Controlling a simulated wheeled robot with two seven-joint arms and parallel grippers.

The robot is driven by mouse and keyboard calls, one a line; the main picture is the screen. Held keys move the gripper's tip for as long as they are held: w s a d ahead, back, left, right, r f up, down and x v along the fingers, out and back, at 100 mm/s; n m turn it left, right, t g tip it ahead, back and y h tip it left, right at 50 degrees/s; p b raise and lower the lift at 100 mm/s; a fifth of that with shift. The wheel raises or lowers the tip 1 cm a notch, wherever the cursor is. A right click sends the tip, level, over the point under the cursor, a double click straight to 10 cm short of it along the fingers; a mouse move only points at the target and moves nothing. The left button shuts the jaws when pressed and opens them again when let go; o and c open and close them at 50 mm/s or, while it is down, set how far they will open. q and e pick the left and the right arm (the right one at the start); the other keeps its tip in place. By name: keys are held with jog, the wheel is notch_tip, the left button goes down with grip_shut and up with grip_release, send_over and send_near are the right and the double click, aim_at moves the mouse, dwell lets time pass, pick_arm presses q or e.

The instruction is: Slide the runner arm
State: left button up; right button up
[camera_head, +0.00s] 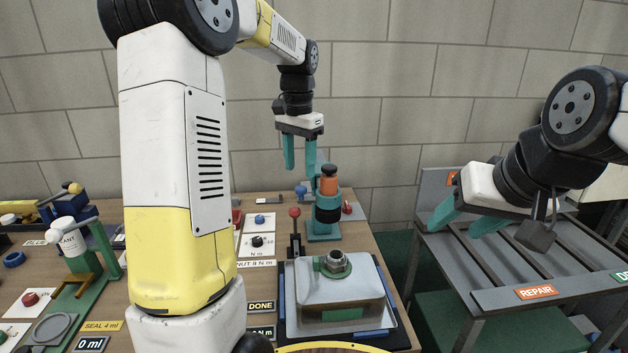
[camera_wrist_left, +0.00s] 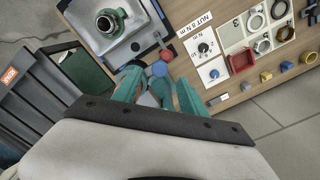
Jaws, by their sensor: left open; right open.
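The nut runner (camera_head: 328,186) stands upright at the bench's back right, with a teal holder, an orange band and a black cap. A blue knob (camera_head: 300,191) and a red knob (camera_head: 347,208) show beside it. My left gripper (camera_head: 299,168) is open and points down just above and behind the runner, apparently empty. In the left wrist view the gripper (camera_wrist_left: 158,90) has the blue knob (camera_wrist_left: 160,68) and a teal part of the runner between or just beyond its fingers; contact cannot be told. My right gripper (camera_head: 466,222) is open and empty over the slatted rack.
A grey housing (camera_head: 340,290) with a nut (camera_head: 336,264) on top sits in front of the runner. A red-topped lever (camera_head: 295,225) stands left of it. The slatted rack (camera_head: 490,297) labelled REPAIR is at right. My left arm hides the bench's middle.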

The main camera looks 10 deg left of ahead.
aim_at(300, 188)
pick_arm(q)
jog(key=shift+f, duration=2.75)
grip_shut()
jog(key=shift+r, duration=0.1)
